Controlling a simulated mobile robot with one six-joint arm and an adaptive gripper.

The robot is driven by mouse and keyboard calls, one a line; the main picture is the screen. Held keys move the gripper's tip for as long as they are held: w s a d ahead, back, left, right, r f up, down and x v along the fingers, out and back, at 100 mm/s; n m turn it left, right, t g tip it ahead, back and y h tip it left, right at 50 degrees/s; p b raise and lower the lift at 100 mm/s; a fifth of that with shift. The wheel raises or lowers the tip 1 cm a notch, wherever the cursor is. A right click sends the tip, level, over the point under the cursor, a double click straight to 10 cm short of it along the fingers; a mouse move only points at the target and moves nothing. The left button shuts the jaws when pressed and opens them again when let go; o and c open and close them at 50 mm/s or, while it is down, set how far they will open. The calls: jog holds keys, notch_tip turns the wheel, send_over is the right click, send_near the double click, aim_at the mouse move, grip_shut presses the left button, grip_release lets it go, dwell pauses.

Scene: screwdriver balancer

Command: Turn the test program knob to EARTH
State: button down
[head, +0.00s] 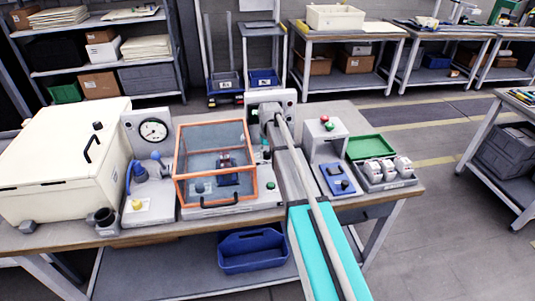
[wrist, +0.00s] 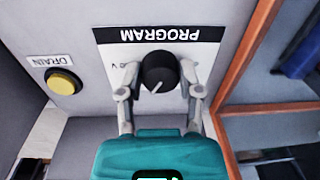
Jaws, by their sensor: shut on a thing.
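The black program knob (wrist: 158,68) sits on a grey panel under a PROGRAM label (wrist: 160,33), which appears upside down in the wrist view. A short white pointer mark on the knob points toward the lower left in that view. My gripper (wrist: 160,78) has one finger on each side of the knob and is shut on it. The left finger partly covers a small marking ending in V; no EARTH marking is readable. In the head view my arm reaches to the grey panel (head: 288,97) on the bench, and the knob cannot be made out.
A yellow DRAIN button (wrist: 63,82) is left of the knob in the wrist view. An orange-framed clear enclosure (head: 183,170) stands left of my arm. A grey stand with red and green buttons (head: 327,128) stands to the right, near a green tray (head: 371,147).

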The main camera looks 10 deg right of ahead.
aim_at(268, 152)
jog(key=shift+c, duration=1.3)
grip_release()
jog(key=shift+n, duration=0.4)
jog(key=n, duration=0.7)
notch_tip(268, 152, up, 14)
jog(key=p, duration=1.4)
jog(key=s+f+m+b, duration=0.3)
jog(key=s, duration=0.6)
jog(key=s+f+m+b, duration=0.2)
jog(key=s+f+b, duration=0.1)
jog(key=s, duration=0.7)
jog(key=s+f+m+b, duration=0.3)
jog(key=s, duration=0.7)
jog(key=shift+s+f+m+h, duration=0.15)
jog(key=shift+s+m+h, duration=0.1)
jog(key=shift+m+h, duration=0.05)
jog(key=shift+d, duration=0.1)
